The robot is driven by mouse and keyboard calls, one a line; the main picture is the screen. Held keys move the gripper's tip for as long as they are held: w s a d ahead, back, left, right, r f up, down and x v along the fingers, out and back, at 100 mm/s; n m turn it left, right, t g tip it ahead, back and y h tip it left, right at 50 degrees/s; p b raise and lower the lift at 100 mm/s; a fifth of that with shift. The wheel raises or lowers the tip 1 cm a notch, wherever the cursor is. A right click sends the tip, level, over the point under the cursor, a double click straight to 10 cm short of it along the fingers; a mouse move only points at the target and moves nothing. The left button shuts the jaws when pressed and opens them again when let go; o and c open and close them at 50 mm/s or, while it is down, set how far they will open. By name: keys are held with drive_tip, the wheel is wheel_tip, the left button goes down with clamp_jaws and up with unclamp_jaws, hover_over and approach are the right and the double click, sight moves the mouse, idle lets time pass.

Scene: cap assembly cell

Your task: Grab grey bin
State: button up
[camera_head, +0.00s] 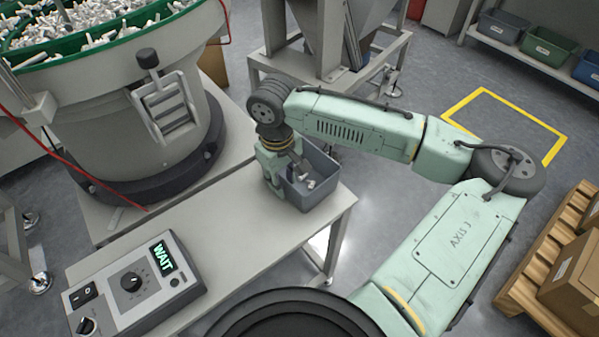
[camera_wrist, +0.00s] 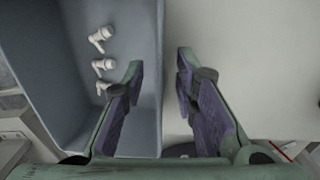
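The grey bin (camera_head: 318,196) stands near the right end of the table and holds several small white parts (camera_head: 310,183). My gripper (camera_head: 275,178) points down at the bin's left wall, partly hidden by my own wrist. In the wrist view, my gripper (camera_wrist: 160,68) is open, one finger over the inside of the bin (camera_wrist: 130,30) and the other over the table side. The bin's wall runs between the two fingers, with a gap showing on both sides. Three white parts (camera_wrist: 103,65) lie inside the bin, left of the fingers.
The grey table (camera_head: 240,235) carries a control box (camera_head: 135,285) whose display reads WAIT. A large bowl feeder (camera_head: 140,130) full of white parts stands at left, and a hopper stand (camera_head: 330,45) behind. Yellow lines (camera_head: 505,92) mark clear floor; cartons (camera_head: 575,280) sit on a pallet at right.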

drive_tip(key=shift+c, duration=0.2)
clamp_jaws()
idle(0.4)
